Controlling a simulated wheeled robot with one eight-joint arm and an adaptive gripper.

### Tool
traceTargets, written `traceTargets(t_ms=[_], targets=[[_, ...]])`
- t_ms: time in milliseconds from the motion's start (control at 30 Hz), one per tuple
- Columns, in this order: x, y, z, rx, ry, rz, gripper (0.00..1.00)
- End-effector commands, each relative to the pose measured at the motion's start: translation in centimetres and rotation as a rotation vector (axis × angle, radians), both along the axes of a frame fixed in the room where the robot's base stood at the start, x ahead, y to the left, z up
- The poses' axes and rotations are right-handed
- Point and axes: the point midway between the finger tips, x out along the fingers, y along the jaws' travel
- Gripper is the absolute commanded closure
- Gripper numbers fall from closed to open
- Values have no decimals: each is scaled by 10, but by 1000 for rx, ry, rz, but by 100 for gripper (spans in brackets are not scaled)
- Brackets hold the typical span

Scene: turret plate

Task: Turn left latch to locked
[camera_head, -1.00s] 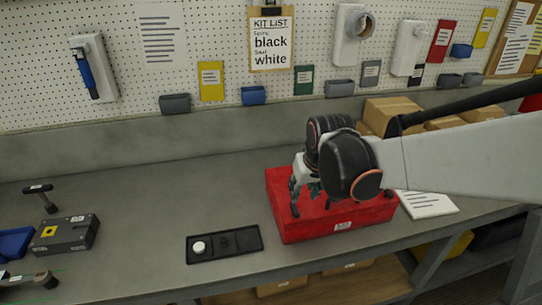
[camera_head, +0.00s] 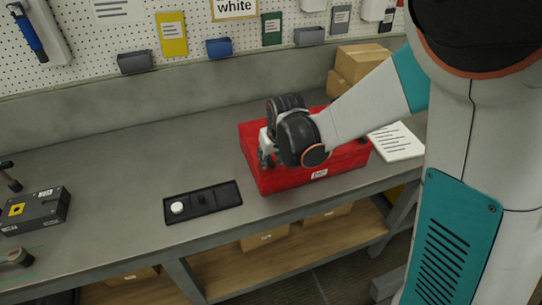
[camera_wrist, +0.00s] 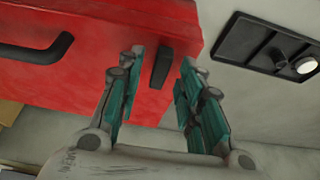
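A red box (camera_head: 340,158) stands on the workbench in the head view. Its red face (camera_wrist: 100,75) fills the upper left of the wrist view. A black latch (camera_wrist: 162,65) sits near the face's right side, short and bar-like, its long side running roughly up and down in the picture. A black handle (camera_wrist: 35,50) is further left on the same face. My gripper (camera_wrist: 159,78) is open, with teal-padded fingers on either side of the latch and gaps to both. In the head view my gripper (camera_head: 266,152) is at the box's left end, partly hidden by my wrist.
A black tray (camera_head: 228,196) with a white round piece (camera_head: 177,208) and a dark piece lies left of the box. A grey block (camera_head: 38,212) is farther left. White paper (camera_head: 398,143) and cardboard boxes (camera_head: 362,62) are to the right and behind. The bench between is clear.

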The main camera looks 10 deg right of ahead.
Motion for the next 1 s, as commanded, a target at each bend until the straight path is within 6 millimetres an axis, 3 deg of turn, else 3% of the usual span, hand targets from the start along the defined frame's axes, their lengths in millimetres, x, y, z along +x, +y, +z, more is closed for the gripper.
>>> traceTargets(t_ms=[167, 300, 333, 733, 1000], targets=[[0, 0, 0, 0, 0, 0, 66], [0, 0, 0, 0, 0, 0, 98], [0, 0, 0, 0, 0, 0, 100], [0, -1, 0, 0, 0, 31, 100], [1, -3, 0, 1, -1, 181, 100]])
